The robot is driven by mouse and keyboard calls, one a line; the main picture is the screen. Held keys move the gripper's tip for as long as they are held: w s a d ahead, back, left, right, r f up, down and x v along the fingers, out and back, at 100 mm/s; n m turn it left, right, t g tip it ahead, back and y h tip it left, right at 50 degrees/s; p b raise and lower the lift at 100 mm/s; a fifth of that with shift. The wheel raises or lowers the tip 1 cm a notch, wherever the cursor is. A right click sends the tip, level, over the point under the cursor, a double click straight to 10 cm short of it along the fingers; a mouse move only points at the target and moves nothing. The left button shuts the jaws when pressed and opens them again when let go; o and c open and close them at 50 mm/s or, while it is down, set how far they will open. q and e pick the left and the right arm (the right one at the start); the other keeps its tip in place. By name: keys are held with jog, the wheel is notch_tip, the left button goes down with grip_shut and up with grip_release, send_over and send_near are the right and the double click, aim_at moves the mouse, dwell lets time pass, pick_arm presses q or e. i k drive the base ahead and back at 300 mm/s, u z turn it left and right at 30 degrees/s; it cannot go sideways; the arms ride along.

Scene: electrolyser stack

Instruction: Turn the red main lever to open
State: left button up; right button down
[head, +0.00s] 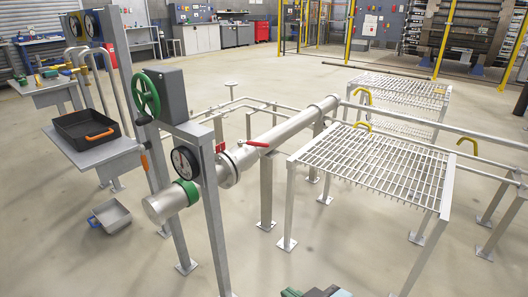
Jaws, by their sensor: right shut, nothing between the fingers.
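The red main lever (257,144) sits on top of the thick silver pipe (288,128), near its flange at the centre-left. Its handle points to the right in the picture, at an angle to the pipe. My right gripper (316,292) shows only in part at the bottom edge, well below and nearer than the lever. It is shut, empty and apart from the lever. My left gripper is out of the picture.
A grated platform (375,163) stands to the right. A grey tray (110,217) lies on the floor at left. Floor between the posts and platform is open.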

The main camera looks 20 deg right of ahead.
aim_at(240, 142)
jog(key=u, duration=0.1)
jog(key=i, duration=1.8)
jog(key=z, duration=0.4)
